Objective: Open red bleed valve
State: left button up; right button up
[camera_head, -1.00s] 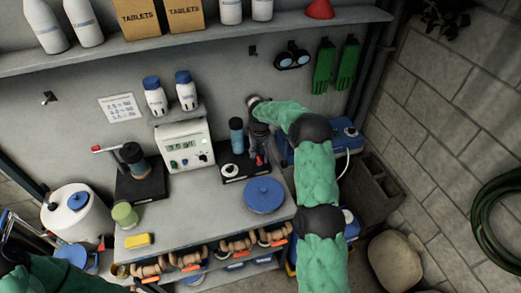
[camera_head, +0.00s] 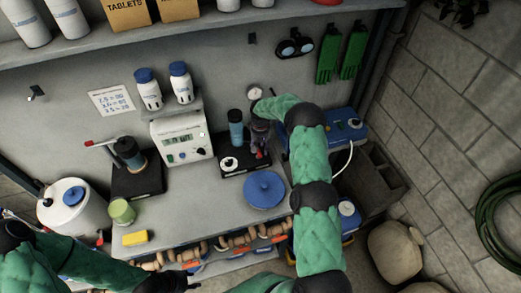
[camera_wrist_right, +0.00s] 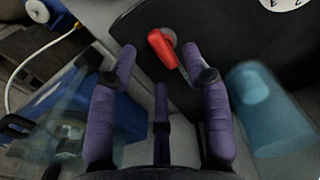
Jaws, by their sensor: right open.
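The red bleed valve handle (camera_wrist_right: 162,49) shows in the right wrist view as a short red lever on a round grey stem at a dark panel. My right gripper (camera_wrist_right: 166,75) is open, its purple fingers spread to either side below the lever, which lies at the gap between the tips. I see no finger closed on it.
A blue cylinder (camera_head: 236,128) stands beside my right gripper, and a gauge (camera_head: 254,92) is behind it. A blue round lid (camera_head: 264,189) lies in front.

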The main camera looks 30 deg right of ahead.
notch_tip(320, 180, down, 2)
jog(key=shift+s+a, duration=0.1)
jog(key=shift+f, duration=0.15)
grip_shut()
dwell(0.3)
jog(key=n+b, duration=0.3)
jog(key=shift+f, duration=0.1)
jog(key=n+b, duration=0.1)
jog(key=n, duration=0.1)
jog(key=n+b, duration=0.2)
jog(key=shift+w+n, duration=0.2)
jog(key=shift+n, duration=0.1)
jog(key=n+b, duration=0.2)
jog(key=n, duration=0.2)
jog(key=shift+w+n, duration=0.1)
jog(key=shift+n, duration=0.2)
jog(key=n, duration=0.2)
jog(key=n+b, duration=0.1)
jog(key=n, duration=0.2)
jog(key=shift+a+n, duration=0.2)
jog(key=shift+n, duration=0.1)
